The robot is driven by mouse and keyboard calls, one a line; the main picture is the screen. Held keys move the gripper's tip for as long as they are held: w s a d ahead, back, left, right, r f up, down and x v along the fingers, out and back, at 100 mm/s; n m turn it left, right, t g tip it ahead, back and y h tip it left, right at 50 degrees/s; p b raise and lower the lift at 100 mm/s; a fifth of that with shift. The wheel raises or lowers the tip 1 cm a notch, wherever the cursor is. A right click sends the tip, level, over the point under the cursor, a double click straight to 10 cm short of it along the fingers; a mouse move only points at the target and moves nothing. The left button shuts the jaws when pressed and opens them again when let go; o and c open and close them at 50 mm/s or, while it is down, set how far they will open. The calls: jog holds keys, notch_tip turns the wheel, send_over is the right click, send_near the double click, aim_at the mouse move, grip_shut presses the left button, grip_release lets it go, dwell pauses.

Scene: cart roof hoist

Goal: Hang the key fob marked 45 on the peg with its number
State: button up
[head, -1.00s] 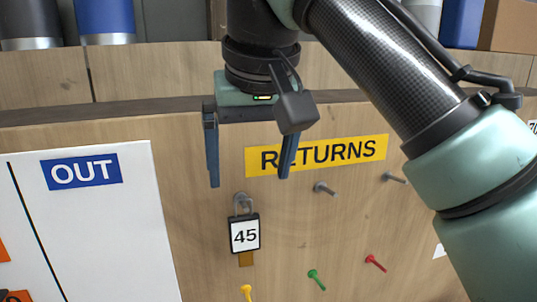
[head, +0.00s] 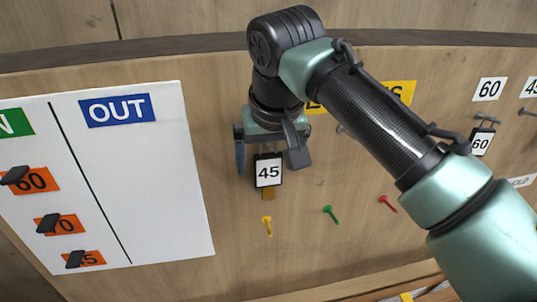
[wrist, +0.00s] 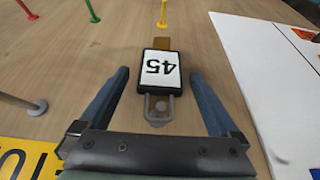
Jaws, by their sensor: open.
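The key fob marked 45 (head: 268,172) is a black tag with a white face and a brown tab below. My gripper (head: 270,165) is open just above and around the top of the fob. In the wrist view the fob (wrist: 161,68) appears upside down between the two blue fingers (wrist: 157,95), with a gap on both sides. A white 45 label (head: 530,86) is cut off at the right edge, with a grey peg (head: 527,112) below it.
Another fob marked 60 (head: 480,142) hangs under a 60 label (head: 489,89). Yellow (head: 266,225), green (head: 330,214) and red (head: 387,203) pegs stick out below. A white IN/OUT board (head: 160,180) with orange tags stands at left.

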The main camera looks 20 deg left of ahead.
aim_at(275, 170)
grip_shut()
jog(key=shift+r, duration=0.1)
dwell(0.8)
jog(key=shift+r+p, duration=0.25)
jog(key=shift+p, duration=0.2)
jog(key=shift+s+d+r, duration=0.2)
jog(key=shift+s+d, duration=0.25)
jog(key=shift+s, duration=0.2)
jog(key=shift+s+d+r, duration=0.2)
jog(key=shift+s+d, duration=0.25)
jog(key=shift+s, duration=0.2)
jog(key=shift+s+d+r, duration=0.2)
jog(key=shift+s+d, duration=0.25)
jog(key=shift+s, duration=0.2)
jog(key=shift+s, duration=0.1)
jog(key=shift+s+d+b, duration=0.25)
jog(key=shift+s+d, duration=0.45)
jog(key=shift+s, duration=0.3)
jog(key=shift+s+d+b, duration=0.2)
jog(key=shift+s+d, duration=0.5)
jog(key=shift+s, duration=0.3)
